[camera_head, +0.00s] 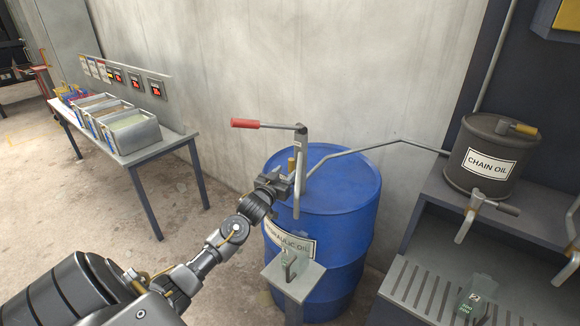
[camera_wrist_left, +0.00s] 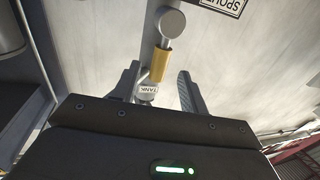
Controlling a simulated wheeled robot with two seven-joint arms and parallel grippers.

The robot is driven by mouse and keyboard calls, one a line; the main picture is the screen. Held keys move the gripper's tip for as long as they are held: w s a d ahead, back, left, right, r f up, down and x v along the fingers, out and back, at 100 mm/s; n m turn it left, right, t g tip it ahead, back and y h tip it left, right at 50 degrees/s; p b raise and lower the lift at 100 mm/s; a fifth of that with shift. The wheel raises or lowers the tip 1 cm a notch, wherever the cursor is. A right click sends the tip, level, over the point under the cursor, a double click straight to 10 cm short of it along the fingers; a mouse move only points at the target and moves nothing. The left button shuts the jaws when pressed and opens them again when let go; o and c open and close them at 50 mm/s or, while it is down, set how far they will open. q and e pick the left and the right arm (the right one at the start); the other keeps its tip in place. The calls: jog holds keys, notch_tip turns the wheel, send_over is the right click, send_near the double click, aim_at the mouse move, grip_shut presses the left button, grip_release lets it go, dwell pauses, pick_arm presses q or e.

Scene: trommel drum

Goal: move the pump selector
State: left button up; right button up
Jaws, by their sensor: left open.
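The pump selector (camera_wrist_left: 161,65) is a short lever with a yellow sleeve and a round grey end. In the left wrist view it shows between the two fingers, its end reaching past them; I cannot tell whether either finger touches it. A "TANK" label (camera_wrist_left: 148,89) is near its base and a "SPOUT" label (camera_wrist_left: 222,5) is at the top edge. In the head view its yellow part (camera_head: 291,164) stands at the pump on the blue hydraulic oil drum (camera_head: 340,195). My left gripper (camera_head: 285,184) is open at the pump, partly hiding it. My right gripper is out of view.
A crank with a red grip (camera_head: 260,124) rises above the pump. A grey pipe (camera_head: 370,146) runs right towards the shelf with a chain oil drum (camera_head: 490,155). A small stand (camera_head: 293,275) is in front of the blue drum. A table with bins (camera_head: 155,147) stands left.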

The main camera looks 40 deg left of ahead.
aim_at(290, 168)
pick_arm(q)
jog(key=shift+x, duration=1.2)
jog(key=shift+w+a, duration=0.1)
jog(key=shift+w, duration=0.6)
grip_shut()
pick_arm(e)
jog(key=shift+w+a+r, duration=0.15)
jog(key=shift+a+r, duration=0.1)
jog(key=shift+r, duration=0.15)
